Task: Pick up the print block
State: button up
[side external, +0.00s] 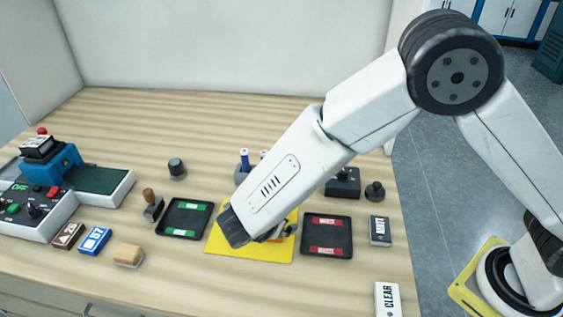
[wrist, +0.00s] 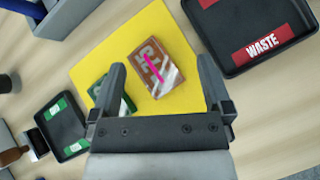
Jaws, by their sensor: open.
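A brown block (wrist: 154,67) with a pale raised pattern, a pink stripe and a shiny patch lies on a yellow mat (wrist: 105,47); I take it as the print block. A green block (wrist: 127,103) lies beside it, partly hidden by my left finger. In the wrist view my gripper (wrist: 163,65) is open, with the brown block ahead and between the finger lines; nothing is held. In the side view my arm hides most of the yellow mat (side external: 225,246) and its blocks.
A black tray with red WASTE labels (side external: 327,236) is right of the mat, a tray with green labels (side external: 184,218) left. A MATTE box (side external: 380,231) and a CLEAR box (side external: 387,299) stand at right. A stamp (side external: 152,207) and blue block (side external: 95,240) are at left.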

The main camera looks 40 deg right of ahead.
jog(key=a+n+t, duration=0.2)
jog(key=a, duration=0.2)
jog(key=a+f+n+t, duration=0.1)
jog(key=a+n+t, duration=0.1)
jog(key=a, duration=0.2)
jog(key=a+f+n+t, duration=0.1)
jog(key=a+n+t, duration=0.1)
jog(key=a, duration=0.2)
jog(key=shift+s+a+n+h, duration=0.2)
jog(key=shift+n+h, duration=0.1)
jog(key=shift+n, duration=0.1)
jog(key=shift+x, duration=1.4)
jog(key=shift+w+d, duration=0.1)
jog(key=shift+x, duration=2.45)
jog(key=shift+d+r, duration=0.1)
jog(key=c, duration=1.3)
jog(key=shift+o, duration=0.2)
jog(key=shift+r, duration=0.2)
